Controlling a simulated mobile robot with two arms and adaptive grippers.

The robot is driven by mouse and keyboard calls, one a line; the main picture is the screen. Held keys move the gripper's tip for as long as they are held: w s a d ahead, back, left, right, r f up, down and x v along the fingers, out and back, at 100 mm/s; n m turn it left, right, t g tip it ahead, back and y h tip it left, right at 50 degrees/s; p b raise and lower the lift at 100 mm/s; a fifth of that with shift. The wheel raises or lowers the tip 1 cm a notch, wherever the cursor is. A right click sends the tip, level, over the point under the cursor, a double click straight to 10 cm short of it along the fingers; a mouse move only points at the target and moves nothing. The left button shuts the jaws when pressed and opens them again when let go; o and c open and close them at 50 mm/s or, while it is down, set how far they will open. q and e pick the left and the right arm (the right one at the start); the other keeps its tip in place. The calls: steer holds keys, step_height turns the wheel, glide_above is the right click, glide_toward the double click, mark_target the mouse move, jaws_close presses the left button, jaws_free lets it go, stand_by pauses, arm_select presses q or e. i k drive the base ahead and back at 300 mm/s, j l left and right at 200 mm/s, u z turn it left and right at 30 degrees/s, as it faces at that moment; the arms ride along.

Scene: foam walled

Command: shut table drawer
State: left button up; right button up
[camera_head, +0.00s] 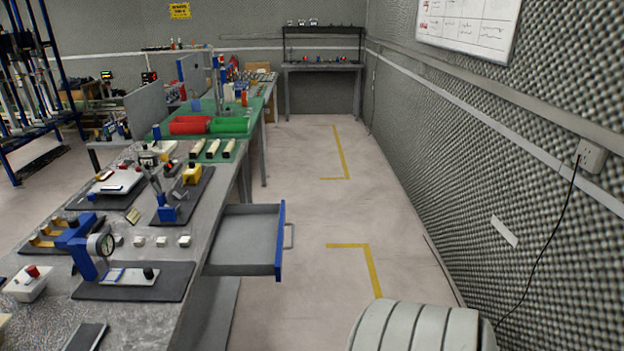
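The table drawer (240,242) sticks out to the right from under the grey workbench (205,225). It is pulled open and looks empty inside. It has grey walls, a blue front panel (280,240) and a grey bar handle (290,236) on the outer side. Neither of my grippers shows in the head view. A light grey ribbed part at the bottom right, probably my own arm, is apart from the drawer in the picture.
The workbench top holds gauges, fixtures and a blue press (82,245). Red (190,125) and green (230,125) bins stand farther back. The floor (330,210) between the drawer and the foam wall (540,180) is clear, with yellow tape marks (372,268).

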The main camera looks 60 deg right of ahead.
mark_target(248, 240)
steer(key=l+z, duration=0.15)
steer(key=z, duration=0.25)
steer(key=l+z, duration=0.15)
steer(key=z, duration=0.2)
steer(key=k+l+z, duration=0.1)
steer(key=z, duration=0.3)
steer(key=l+z, duration=0.35)
steer(key=i+l, duration=0.1)
